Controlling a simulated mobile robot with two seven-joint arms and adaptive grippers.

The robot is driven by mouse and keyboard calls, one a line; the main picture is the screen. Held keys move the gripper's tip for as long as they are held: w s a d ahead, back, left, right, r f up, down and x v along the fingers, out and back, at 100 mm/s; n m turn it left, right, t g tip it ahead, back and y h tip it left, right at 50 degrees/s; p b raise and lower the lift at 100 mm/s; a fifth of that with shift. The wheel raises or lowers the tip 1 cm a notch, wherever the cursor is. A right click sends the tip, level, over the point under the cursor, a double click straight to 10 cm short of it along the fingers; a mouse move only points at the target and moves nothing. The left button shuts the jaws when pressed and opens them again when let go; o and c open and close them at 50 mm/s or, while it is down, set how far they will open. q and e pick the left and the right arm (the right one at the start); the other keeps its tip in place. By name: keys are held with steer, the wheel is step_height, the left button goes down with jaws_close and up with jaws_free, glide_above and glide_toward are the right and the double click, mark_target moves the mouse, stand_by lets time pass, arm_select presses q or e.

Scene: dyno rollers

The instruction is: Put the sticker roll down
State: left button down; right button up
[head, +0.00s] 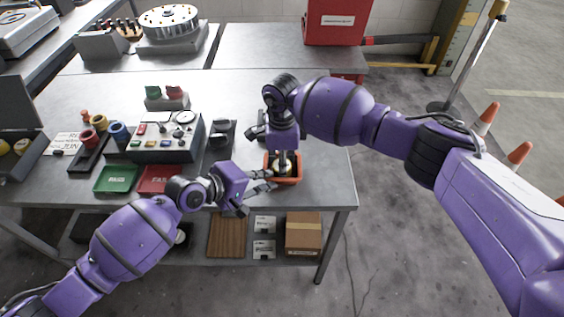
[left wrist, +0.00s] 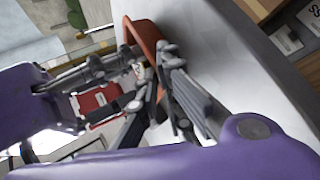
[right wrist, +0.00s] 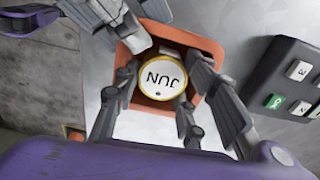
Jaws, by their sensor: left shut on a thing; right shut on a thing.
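The sticker roll (right wrist: 162,76) is a round disc with a white face reading JUN and a yellow rim. It is inside or just over the small orange bin (right wrist: 212,48) in the right wrist view; its height above the floor of the bin is hard to tell. My right gripper (right wrist: 160,88) points down with its fingers closed on opposite sides of the roll. My left gripper (head: 268,181) is shut on the bin's near left wall, and its fingers meet the orange wall (left wrist: 148,36) in the left wrist view. In the head view, the right gripper partly hides the roll (head: 282,169).
The bin stands near the table's front right edge. To its left are a black stand (head: 221,136), a control box (head: 165,140), a red tray (head: 158,179) and a green tray (head: 116,179). A card reading JUN (head: 66,143) lies far left. Bare tabletop (head: 325,170) lies right of the bin.

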steer(key=o, duration=0.8)
steer(key=shift+f, duration=0.1)
step_height(320, 180, up, 12)
steer(key=shift+r, duration=0.2)
arm_select(q)
steer(key=c, duration=1.8)
jaws_free()
steer(key=shift+c, duration=0.2)
